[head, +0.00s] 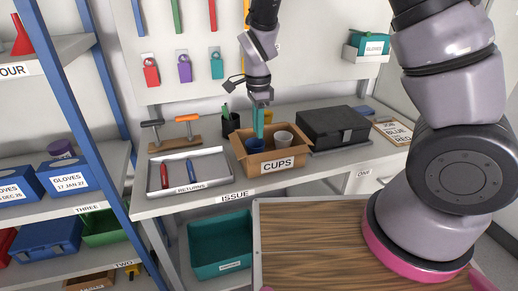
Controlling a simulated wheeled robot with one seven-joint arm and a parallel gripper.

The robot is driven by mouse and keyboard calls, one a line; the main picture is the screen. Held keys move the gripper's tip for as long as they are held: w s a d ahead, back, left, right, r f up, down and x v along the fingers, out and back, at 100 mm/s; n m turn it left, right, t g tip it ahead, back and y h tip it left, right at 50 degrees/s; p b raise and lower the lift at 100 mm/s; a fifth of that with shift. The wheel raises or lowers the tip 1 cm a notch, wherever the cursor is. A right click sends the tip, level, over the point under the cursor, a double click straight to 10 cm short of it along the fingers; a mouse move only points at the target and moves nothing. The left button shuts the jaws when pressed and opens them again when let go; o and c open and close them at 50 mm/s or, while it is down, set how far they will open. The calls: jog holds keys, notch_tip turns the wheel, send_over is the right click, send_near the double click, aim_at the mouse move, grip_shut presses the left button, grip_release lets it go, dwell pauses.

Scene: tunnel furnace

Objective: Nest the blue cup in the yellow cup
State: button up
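The blue cup (254,146) stands in the front left of an open cardboard box (262,166) labelled CUPS. The yellow cup (268,117) shows only in part at the back of the box, behind my gripper. My gripper (258,136) points down over the box, its teal fingers right above or at the rim of the blue cup. From this angle the fingers overlap, so I cannot tell whether they are open or shut, or whether they touch the cup.
A pale cup (284,140) stands in the box's right part. Left of the box are a returns tray (207,183) with red and blue tools and a dark pen holder (230,125). A black case (333,127) stands close on the right. Bare counter shows along the front.

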aim_at(258, 145)
jog(key=shift+f, duration=3.4)
grip_shut()
jog(key=shift+r, duration=0.1)
notch_tip(258, 145, up, 14)
